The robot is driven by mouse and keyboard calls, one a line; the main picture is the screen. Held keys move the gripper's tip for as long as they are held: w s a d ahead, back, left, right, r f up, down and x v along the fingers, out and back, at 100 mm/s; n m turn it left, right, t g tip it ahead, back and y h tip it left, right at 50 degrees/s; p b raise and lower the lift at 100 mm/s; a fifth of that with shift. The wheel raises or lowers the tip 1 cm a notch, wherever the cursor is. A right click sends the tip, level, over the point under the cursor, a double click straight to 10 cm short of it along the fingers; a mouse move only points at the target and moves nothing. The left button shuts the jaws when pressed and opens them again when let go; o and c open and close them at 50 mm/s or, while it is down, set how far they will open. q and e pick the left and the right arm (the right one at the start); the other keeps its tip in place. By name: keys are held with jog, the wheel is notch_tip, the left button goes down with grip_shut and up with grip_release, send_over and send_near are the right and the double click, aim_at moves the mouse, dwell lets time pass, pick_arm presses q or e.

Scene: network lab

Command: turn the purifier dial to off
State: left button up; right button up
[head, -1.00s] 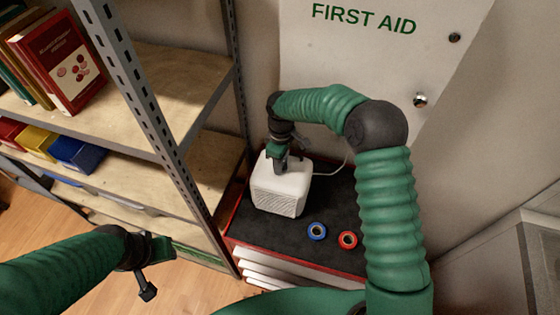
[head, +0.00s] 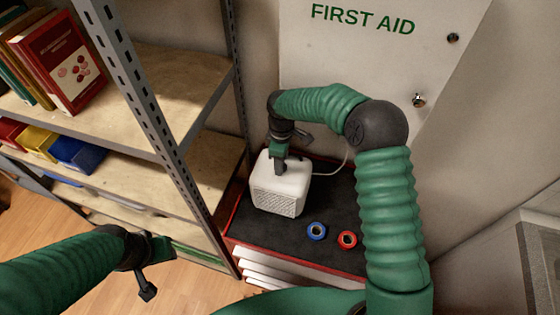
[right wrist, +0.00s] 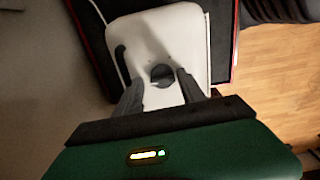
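The purifier (head: 278,193) is a white box with a grille on its front, on the dark top of a red-edged cabinet. Its dark round dial (right wrist: 162,75) shows on its top face in the right wrist view. My right gripper (head: 280,168) points down over the purifier's top. In the right wrist view my right gripper (right wrist: 161,78) has its fingers apart, one on each side of the dial; I cannot tell whether they touch it. The dial's setting is not readable. My left gripper (head: 153,270) is away at lower left, fingers spread and empty.
A metal shelf unit (head: 150,110) stands close on the left. A white first aid cabinet (head: 370,70) is behind. A white cable runs behind the purifier.

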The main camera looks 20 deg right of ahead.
jog(key=shift+o, duration=0.6)
jog(key=shift+s+f, duration=0.1)
jog(key=shift+s, duration=0.1)
jog(key=shift+w+r, duration=0.1)
jog(key=shift+r, duration=0.1)
notch_tip(320, 180, up, 6)
jog(key=b, duration=0.2)
jog(key=shift+w+f+b, duration=0.1)
jog(key=shift+f+b, duration=0.15)
jog(key=shift+b, duration=0.05)
notch_tip(320, 180, up, 11)
jog(key=b, duration=0.1)
jog(key=shift+b, duration=0.3)
